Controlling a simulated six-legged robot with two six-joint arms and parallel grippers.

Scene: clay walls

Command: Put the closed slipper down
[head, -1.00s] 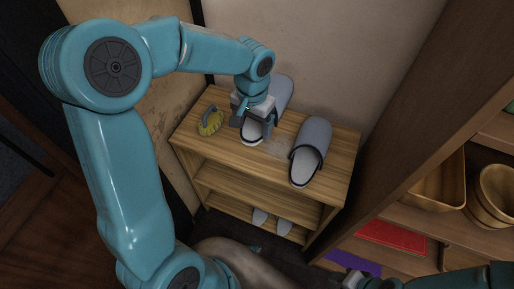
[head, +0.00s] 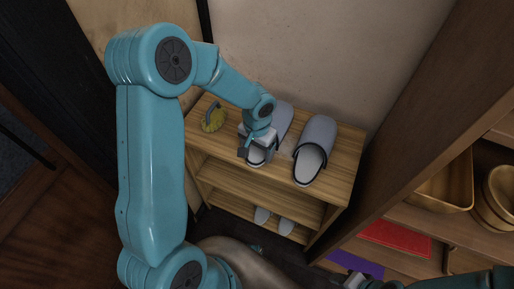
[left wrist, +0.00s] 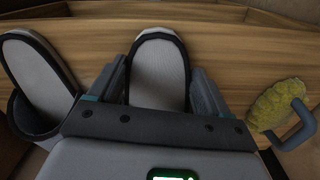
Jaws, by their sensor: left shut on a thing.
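My left gripper (head: 258,152) is shut on a grey slipper (head: 281,118) with a pale insole and dark rim. The slipper is at the top of the wooden shoe rack (head: 229,145), heel toward the front; I cannot tell whether it touches the board. In the left wrist view the slipper (left wrist: 158,72) lies between the two fingers. A second grey slipper (head: 315,150) stands to its right on the rack top, and shows at the left of the wrist view (left wrist: 45,85). My right gripper (head: 352,280) shows only partly at the bottom edge; its jaws are unclear.
A yellow brush (head: 213,118) with a grey handle sits at the rack top's left end. A pale pair of shoes (head: 272,218) is on the lower shelf. A clay wall stands behind.

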